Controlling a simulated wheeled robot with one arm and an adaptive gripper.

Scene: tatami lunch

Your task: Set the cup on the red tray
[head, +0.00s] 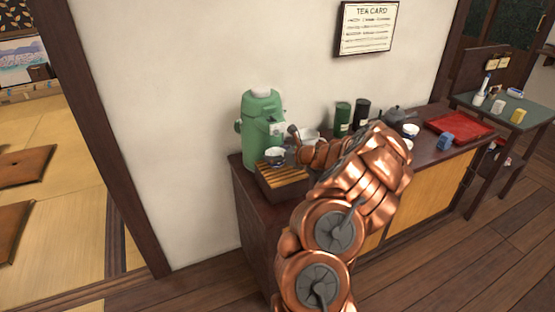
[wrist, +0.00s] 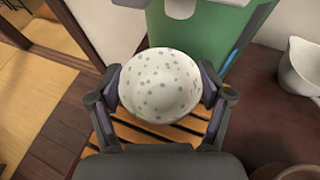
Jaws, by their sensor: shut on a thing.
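The cup (wrist: 160,84) is white with grey-blue spots. It sits between the two fingers of my gripper (wrist: 162,92), which is shut on it from both sides. In the head view the cup (head: 274,153) shows small at the spout side of the green dispenser, over a slatted wooden stand (head: 284,175). I cannot tell whether it touches the slats. The red tray (head: 459,127) lies flat at the right end of the dark counter, well apart from the cup. Its visible surface is bare.
The green dispenser (head: 257,130) stands close behind the cup. A white bowl (wrist: 302,68) is to the right.

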